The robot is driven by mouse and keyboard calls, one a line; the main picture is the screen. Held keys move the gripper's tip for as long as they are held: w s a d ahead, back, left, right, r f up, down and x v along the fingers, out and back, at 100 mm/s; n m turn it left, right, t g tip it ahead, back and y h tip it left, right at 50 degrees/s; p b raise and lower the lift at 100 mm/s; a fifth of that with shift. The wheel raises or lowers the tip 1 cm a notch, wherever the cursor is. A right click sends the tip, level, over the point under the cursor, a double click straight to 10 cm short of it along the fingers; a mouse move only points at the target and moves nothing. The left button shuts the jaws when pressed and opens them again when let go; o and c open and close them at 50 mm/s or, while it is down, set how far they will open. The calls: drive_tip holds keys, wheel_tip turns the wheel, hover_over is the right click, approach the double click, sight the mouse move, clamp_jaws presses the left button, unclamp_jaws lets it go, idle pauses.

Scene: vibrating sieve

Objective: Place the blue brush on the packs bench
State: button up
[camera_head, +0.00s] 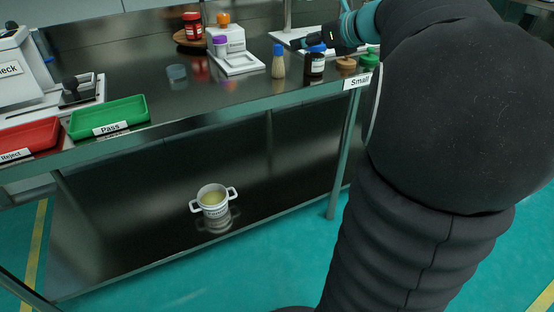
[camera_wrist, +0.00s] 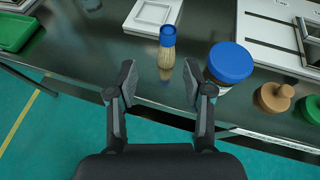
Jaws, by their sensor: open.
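The blue brush (camera_head: 278,62) stands on the steel bench near its front edge, blue end up and pale bristles down. In the wrist view the blue brush (camera_wrist: 167,50) is just beyond my gripper (camera_wrist: 159,76), roughly in line with the gap between the fingers. The fingers are apart and nothing is between them. In the head view my gripper (camera_head: 318,40) is small and partly hidden by my arm, just right of the brush. No bench labelled packs can be made out.
A dark jar with a blue lid (camera_wrist: 230,63) stands close right of the brush. Brown (camera_wrist: 273,97) and green (camera_wrist: 307,109) knobbed pieces lie further right. A white stand (camera_head: 236,62), a green Pass tray (camera_head: 109,116) and a red Reject tray (camera_head: 28,138) are left.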

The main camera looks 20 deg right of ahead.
drive_tip(key=s+a+f+n+g, duration=0.3)
drive_tip(key=s+a+f+n, duration=0.2)
drive_tip(key=s+a+n, duration=0.4)
drive_tip(key=s+a+f+n+g, duration=0.2)
drive_tip(key=s+a+f+n, duration=0.25)
drive_tip(key=a+n, duration=0.4)
drive_tip(key=s+a+f+n+g+h, duration=0.2)
drive_tip(key=s+a+f+n+h, duration=0.2)
drive_tip(key=s+f+n, duration=0.5)
drive_tip(key=shift+s+f+n, duration=0.2)
drive_tip(key=shift+s+n, duration=2.1)
drive_tip(key=shift+n, duration=0.35)
drive_tip(key=shift+c, duration=0.2)
